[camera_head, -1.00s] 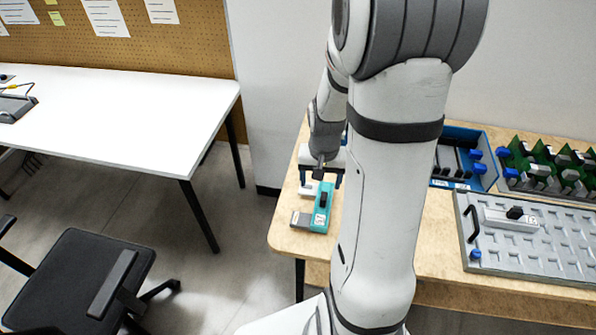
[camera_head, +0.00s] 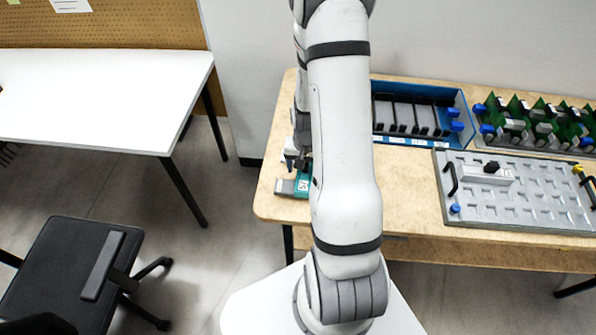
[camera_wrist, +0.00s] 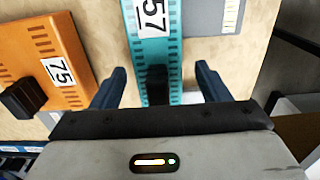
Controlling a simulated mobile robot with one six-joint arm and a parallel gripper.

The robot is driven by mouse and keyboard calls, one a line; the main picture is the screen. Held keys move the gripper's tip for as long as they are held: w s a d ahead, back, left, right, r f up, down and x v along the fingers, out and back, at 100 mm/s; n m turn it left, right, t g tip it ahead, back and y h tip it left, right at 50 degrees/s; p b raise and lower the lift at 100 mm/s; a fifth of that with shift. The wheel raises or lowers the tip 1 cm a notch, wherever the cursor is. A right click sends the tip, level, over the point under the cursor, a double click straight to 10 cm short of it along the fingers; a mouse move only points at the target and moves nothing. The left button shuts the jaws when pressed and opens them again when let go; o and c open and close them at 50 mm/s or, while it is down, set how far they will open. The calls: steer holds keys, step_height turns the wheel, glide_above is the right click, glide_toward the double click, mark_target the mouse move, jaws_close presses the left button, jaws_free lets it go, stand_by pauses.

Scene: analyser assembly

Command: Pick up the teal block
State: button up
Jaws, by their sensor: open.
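The teal block (camera_head: 304,181) lies near the left end of the wooden table, partly hidden behind my arm in the head view. In the wrist view the teal block (camera_wrist: 152,57) carries a white label reading 57 and a black handle, and it runs up between my fingers. My gripper (camera_wrist: 160,82) is open, with one blue finger on each side of the block and gaps between. In the head view my gripper (camera_head: 295,160) is over the block's far part, mostly hidden by my arm.
An orange block (camera_wrist: 50,65) labelled 75, with a black handle, lies left of the teal one in the wrist view. A grey-white piece (camera_wrist: 213,15) lies to its right. A blue bin (camera_head: 465,105), green boards (camera_head: 545,118) and a grey tray (camera_head: 530,215) fill the table's right side.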

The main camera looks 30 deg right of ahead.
steer(key=shift+f, duration=0.3)
steer(key=shift+c, duration=0.2)
steer(key=c, duration=1.2)
steer(key=shift+r, duration=0.1)
step_height(320, 180, up, 10)
steer(key=shift+b, duration=0.4)
steer(key=shift+f, duration=0.2)
